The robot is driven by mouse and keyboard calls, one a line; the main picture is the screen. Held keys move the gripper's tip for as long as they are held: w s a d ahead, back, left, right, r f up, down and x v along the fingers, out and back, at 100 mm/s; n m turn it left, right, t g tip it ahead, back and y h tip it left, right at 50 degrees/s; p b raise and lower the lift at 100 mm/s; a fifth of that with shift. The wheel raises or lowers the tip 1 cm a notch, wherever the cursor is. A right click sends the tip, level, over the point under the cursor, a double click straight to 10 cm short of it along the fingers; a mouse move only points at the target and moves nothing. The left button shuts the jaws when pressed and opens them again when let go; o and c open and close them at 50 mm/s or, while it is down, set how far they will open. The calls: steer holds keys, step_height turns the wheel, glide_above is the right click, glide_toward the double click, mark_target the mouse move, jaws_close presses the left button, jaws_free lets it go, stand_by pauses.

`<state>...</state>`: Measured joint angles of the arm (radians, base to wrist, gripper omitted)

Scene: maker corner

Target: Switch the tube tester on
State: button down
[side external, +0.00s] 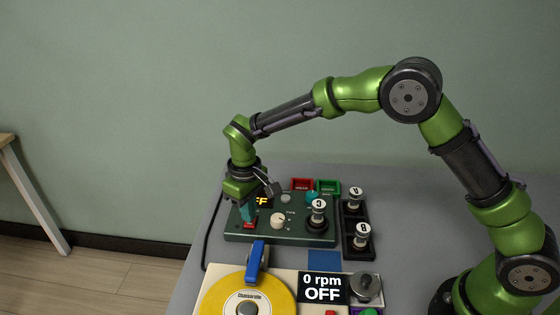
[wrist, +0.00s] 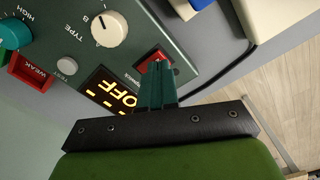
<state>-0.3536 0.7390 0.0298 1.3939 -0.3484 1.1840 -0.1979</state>
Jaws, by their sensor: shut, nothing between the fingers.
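The tube tester (side external: 290,236) is a dark green box on the grey table. Its display (wrist: 110,93) reads OFF with dashes in the wrist view; the side view shows only part of it. A red rocker switch (wrist: 153,57) sits beside the display, partly covered by my fingertips. My gripper (side external: 249,222) is shut and empty, pointing down over this switch. In the wrist view its teal fingers (wrist: 158,68) overlap the switch; I cannot tell whether they touch it. A cream type knob (wrist: 100,29) points at B. Tube C (side external: 318,206) stands on the tester.
Tubes A (side external: 355,196) and B (side external: 362,235) stand in a black holder (side external: 347,222) to the right. A red bin (side external: 301,183) and a green bin (side external: 328,186) sit behind the tester. A turntable with a yellow disc (side external: 220,298) and blue lever (side external: 257,262) is in front.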

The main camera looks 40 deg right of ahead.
steer(key=shift+f, duration=1)
stand_by(0.3)
steer(key=shift+r, duration=3.55)
steer(key=shift+s+d+f+m, duration=0.15)
steer(key=shift+s+d, duration=0.05)
steer(key=shift+s, duration=0.35)
steer(key=shift+s+d+f+m, duration=0.15)
steer(key=shift+s+d, duration=0.05)
steer(key=shift+s, duration=0.35)
steer(key=s+d+r+m+t+y, duration=0.1)
steer(key=s+d+r+m+t, duration=0.2)
steer(key=s+d+r, duration=0.4)
steer(key=s+d+r+m+t+y, duration=0.1)
steer(key=s+d+r+m+t, duration=0.2)
steer(key=s+d+r, duration=0.4)
steer(key=s+t, duration=0.1)
steer(key=s, duration=0.6)
steer(key=shift+s+d+r, duration=0.2)
steer(key=shift+d+r, duration=0.05)
